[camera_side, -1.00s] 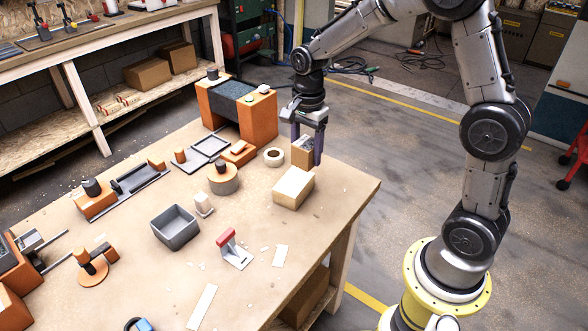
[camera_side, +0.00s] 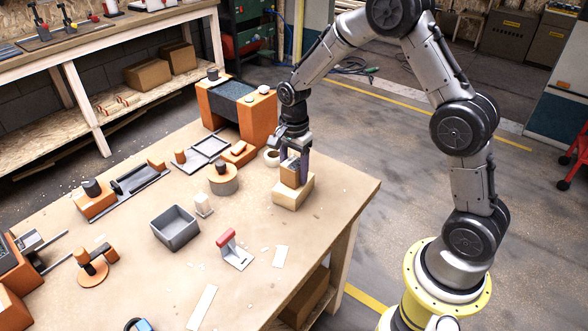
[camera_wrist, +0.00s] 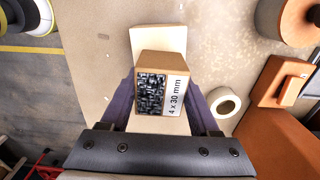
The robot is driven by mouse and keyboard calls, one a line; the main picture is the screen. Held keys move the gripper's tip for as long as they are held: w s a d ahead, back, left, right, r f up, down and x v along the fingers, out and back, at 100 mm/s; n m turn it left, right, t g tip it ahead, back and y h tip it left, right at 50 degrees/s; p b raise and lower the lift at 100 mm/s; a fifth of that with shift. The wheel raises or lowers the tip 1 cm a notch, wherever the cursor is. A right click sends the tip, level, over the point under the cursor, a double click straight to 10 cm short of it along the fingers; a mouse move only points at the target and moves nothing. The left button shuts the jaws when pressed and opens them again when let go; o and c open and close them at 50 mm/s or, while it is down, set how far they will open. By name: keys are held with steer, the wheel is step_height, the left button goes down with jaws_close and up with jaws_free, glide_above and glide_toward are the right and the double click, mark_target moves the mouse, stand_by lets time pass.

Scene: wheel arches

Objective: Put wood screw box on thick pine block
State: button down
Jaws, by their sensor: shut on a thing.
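The wood screw box (camera_side: 289,173) is a small brown carton; in the wrist view the wood screw box (camera_wrist: 160,84) shows a picture of dark screws and a "4 x 30 mm" label. My gripper (camera_side: 292,172) is shut on it, with one finger on either side in the wrist view (camera_wrist: 160,100). The thick pine block (camera_side: 291,196) is a pale block lying on the bench; it also shows partly behind the box in the wrist view (camera_wrist: 158,39). The box is over the block's upper part in the side view. I cannot tell whether they touch.
A tape roll (camera_side: 271,156) lies just behind the block. An orange round part (camera_side: 223,183), a small white block (camera_side: 203,205) and a grey bin (camera_side: 175,229) stand to the left. The bench (camera_side: 335,195) is clear right of the block.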

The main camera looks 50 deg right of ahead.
mark_target(294, 163)
steer(key=shift+f, duration=0.1)
steer(key=shift+c, duration=0.6)
jaws_free()
step_height(294, 163, up, 12)
steer(key=r, duration=0.1)
steer(key=s+a+r+n+t, duration=0.2)
steer(key=s+r+n, duration=0.3)
steer(key=s+r, duration=0.15)
steer(key=s+a+n+t, duration=0.1)
steer(key=s+n, duration=0.5)
steer(key=s, duration=0.3)
steer(key=s+a+n+t, duration=0.2)
steer(key=s+n, duration=0.5)
steer(key=s, duration=0.3)
steer(key=shift+r+t, duration=0.3)
steer(key=shift+r, duration=0.05)
